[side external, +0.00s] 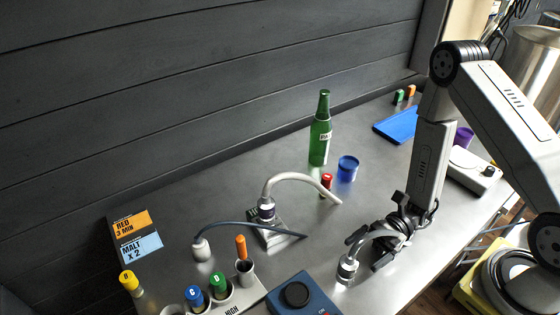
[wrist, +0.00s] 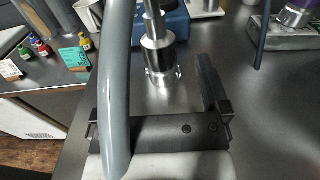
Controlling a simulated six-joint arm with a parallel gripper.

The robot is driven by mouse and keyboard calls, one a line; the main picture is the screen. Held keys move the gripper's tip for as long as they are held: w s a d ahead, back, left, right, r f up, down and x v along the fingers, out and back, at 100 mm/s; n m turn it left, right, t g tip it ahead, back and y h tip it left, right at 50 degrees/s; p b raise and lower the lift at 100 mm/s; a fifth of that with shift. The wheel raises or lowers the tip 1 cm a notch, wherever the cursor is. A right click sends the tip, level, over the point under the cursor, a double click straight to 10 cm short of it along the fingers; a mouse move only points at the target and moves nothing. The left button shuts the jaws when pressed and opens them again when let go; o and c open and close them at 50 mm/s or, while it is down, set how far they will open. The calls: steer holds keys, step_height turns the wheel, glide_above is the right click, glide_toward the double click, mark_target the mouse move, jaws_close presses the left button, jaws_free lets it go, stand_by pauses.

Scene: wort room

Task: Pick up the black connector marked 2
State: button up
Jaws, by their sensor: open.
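My gripper (side external: 368,250) is open, low over the right part of the table. A second silver connector (side external: 267,208) with a pale hose sits at a metal block. A pale-ended connector (side external: 201,248) with a dark hose stands farther left. No mark 2 is readable, and I cannot tell which is the black connector.
A blue device (side external: 297,294) with a black round top stands near the front. A rack (side external: 236,297) of coloured vials is at front left. Table between bottle and cards is clear.

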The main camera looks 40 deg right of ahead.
mark_target(349, 264)
steer(key=shift+a, duration=0.2)
steer(key=shift+a, duration=2.45)
jaws_close()
